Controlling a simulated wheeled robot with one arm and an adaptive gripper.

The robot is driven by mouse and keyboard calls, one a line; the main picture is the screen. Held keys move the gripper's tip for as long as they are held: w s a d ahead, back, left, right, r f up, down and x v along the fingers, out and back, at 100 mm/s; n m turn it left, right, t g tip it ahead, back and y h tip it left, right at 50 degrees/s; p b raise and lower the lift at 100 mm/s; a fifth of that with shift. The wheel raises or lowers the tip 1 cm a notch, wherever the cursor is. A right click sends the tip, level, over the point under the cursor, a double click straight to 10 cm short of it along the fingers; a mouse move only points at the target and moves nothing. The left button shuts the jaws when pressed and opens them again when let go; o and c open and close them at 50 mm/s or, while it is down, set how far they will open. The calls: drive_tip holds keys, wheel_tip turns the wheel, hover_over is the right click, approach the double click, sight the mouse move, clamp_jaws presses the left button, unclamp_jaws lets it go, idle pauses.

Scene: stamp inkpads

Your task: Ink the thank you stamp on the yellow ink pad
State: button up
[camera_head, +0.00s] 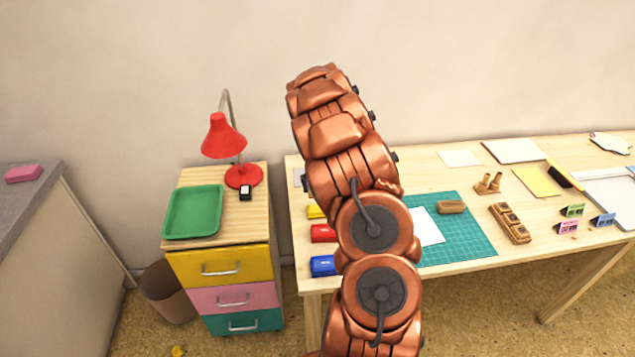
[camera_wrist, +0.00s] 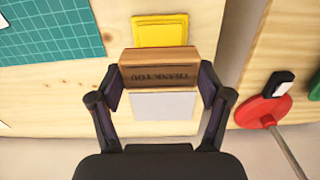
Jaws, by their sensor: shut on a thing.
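My gripper (camera_wrist: 163,85) is shut on a wooden stamp block (camera_wrist: 158,57), its fingers on the block's left and right sides in the wrist view. The words THANK YOU show on the block's near face. The yellow ink pad (camera_wrist: 160,30) lies on the table just beyond the block, partly covered by it in this view. I cannot tell whether block and pad touch. The yellow pad also shows partly in the head view (camera_head: 315,212), at the table's left end. My arm hides the gripper and the held stamp in the head view.
A pale grey rectangle (camera_wrist: 162,107) lies beneath the gripper. Red (camera_head: 322,233) and blue (camera_head: 322,265) pads line the table's left end. A green cutting mat (camera_head: 462,230) lies right of my arm. A red lamp (camera_head: 224,138) and green tray (camera_head: 193,211) stand on the drawer cabinet.

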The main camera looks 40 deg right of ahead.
drive_tip(key=shift+f+p, duration=0.3)
drive_tip(key=shift+f, duration=2.3)
drive_tip(key=shift+f+b, duration=0.6)
drive_tip(key=shift+b, duration=0.05)
idle(1.5)
drive_tip(key=shift+r, duration=0.3)
drive_tip(key=shift+r, duration=0.35)
drive_tip(key=shift+r, duration=0.1)
idle(0.3)
drive_tip(key=shift+r, duration=2.65)
drive_tip(key=shift+a, duration=0.1)
